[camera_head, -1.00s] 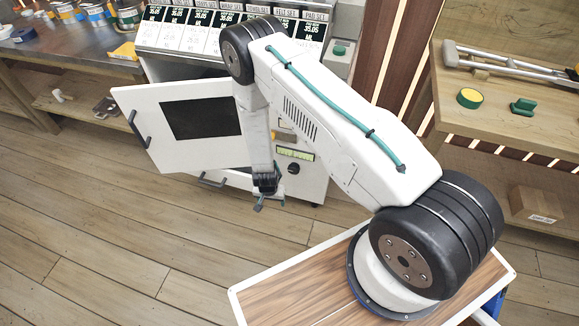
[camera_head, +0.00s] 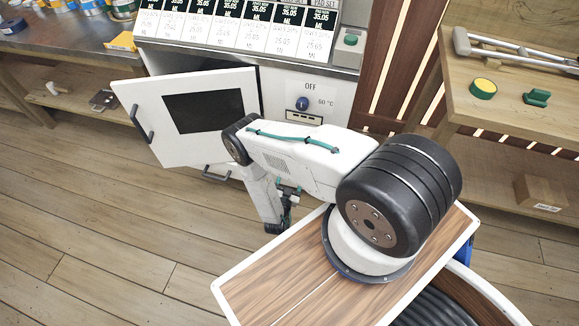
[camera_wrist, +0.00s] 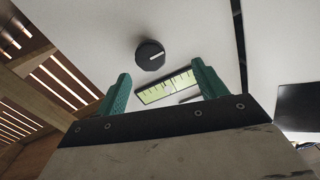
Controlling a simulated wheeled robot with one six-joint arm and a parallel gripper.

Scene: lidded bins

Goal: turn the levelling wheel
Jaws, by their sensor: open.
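A black round knob with a white mark, which looks like the levelling wheel (camera_wrist: 150,55), sits on a pale panel in the wrist view. A yellow-green scale window (camera_wrist: 168,88) with dark ticks lies just below it. My gripper (camera_wrist: 160,71) is open and empty, its two green fingers apart. The wheel shows beyond the fingertips, between them and slightly above, not touched. In the head view my gripper (camera_head: 287,192) hangs close to my base, in front of the machine. The wheel and scale are hidden behind my arm there.
The machine's white door (camera_head: 190,115) stands open at the left, with a dark handle (camera_head: 141,124). A wooden shelf unit (camera_head: 500,105) stands at the right. The floor at the left front is clear.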

